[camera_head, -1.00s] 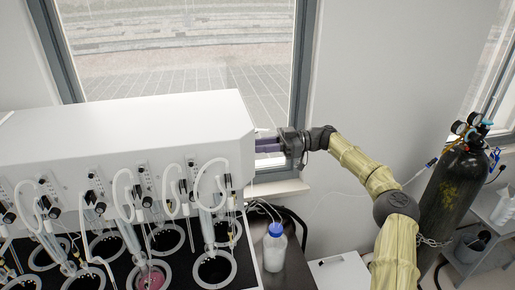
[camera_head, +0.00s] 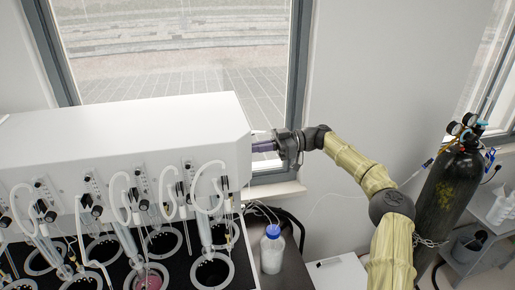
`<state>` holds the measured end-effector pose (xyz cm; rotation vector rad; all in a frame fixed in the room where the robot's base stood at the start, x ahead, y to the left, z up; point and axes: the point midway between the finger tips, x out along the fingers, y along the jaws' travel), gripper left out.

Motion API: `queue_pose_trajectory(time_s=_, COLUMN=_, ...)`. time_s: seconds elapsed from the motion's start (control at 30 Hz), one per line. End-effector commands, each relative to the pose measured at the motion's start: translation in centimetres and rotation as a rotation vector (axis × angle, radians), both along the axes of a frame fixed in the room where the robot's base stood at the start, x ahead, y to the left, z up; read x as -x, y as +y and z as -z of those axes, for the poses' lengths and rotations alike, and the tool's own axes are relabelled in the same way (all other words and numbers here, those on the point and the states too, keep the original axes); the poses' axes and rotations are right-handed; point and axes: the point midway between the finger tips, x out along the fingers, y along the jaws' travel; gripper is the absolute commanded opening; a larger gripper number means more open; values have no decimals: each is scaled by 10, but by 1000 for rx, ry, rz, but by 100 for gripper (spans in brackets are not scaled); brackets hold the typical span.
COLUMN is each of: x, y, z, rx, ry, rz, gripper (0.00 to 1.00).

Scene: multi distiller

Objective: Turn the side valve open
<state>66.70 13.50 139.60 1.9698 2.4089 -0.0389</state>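The multi distiller (camera_head: 130,130) is a long white cabinet on the left, with glassware and small knobs along its front. My gripper (camera_head: 256,146) is at the cabinet's right end, by the window frame. Its purple fingers reach left against or behind the side face. The fingertips are hidden or too small to read, so I cannot tell whether they are open or shut. The side valve is not clearly visible; the cabinet edge and my gripper cover that area.
A white bottle with a blue cap (camera_head: 272,249) stands on the dark bench right of the distiller. A white box (camera_head: 340,273) is beside it. A black gas cylinder (camera_head: 448,190) with gauges stands at the right. Wall and window (camera_head: 180,60) are behind my arm.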

Motion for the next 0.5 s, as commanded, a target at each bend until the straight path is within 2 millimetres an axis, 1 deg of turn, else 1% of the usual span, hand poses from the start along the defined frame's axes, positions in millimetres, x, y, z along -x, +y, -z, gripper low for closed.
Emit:
queue_pose_trajectory(time_s=0.27, x=-1, y=-4, z=-6, rx=139, ry=-31, rz=3, gripper=0)
queue_pose_trajectory(time_s=0.5, x=-2, y=-9, z=-16, rx=334, ry=-72, rz=2, gripper=0)
